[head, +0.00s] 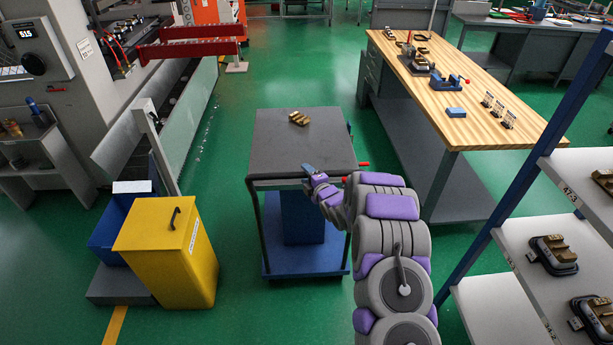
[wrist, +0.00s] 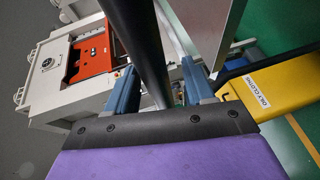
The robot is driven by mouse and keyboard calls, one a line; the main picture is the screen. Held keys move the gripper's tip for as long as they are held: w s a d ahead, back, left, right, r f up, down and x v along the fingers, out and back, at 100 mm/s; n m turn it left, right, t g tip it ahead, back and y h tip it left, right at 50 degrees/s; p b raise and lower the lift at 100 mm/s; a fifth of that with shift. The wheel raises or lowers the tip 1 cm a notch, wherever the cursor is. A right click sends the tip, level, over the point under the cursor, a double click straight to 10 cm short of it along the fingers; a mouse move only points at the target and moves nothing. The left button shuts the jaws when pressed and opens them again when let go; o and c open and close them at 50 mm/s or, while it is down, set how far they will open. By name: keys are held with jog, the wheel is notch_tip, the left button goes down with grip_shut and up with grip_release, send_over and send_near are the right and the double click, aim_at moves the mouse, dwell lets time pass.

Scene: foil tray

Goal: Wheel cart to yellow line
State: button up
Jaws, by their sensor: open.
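The cart (head: 275,135) stands mid-floor, with a grey top, dark frame, blue lower shelf and wheels largely hidden. Its dark push handle (head: 275,177) runs along the near edge. My gripper (head: 308,171) is at the right part of this handle. In the wrist view my gripper's (wrist: 160,85) blue fingers are apart, with a dark bar (wrist: 140,40), apparently the handle, passing between them. I cannot tell whether they touch it. A short piece of yellow line (head: 115,326) shows on the floor at lower left, left of the cart; a yellow strip also shows in the wrist view (wrist: 302,140).
Brass parts (head: 299,118) lie on the cart top. A yellow bin (head: 165,250) and a blue bin (head: 108,235) stand left of the cart. A wooden workbench (head: 450,120) and a shelf rack (head: 515,305) stand at right. Green floor is clear between bin and cart.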

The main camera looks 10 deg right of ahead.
jog(key=shift+w+a, duration=0.1)
jog(key=shift+w, duration=0.25)
jog(key=shift+f, duration=0.15)
grip_shut()
dwell(0.3)
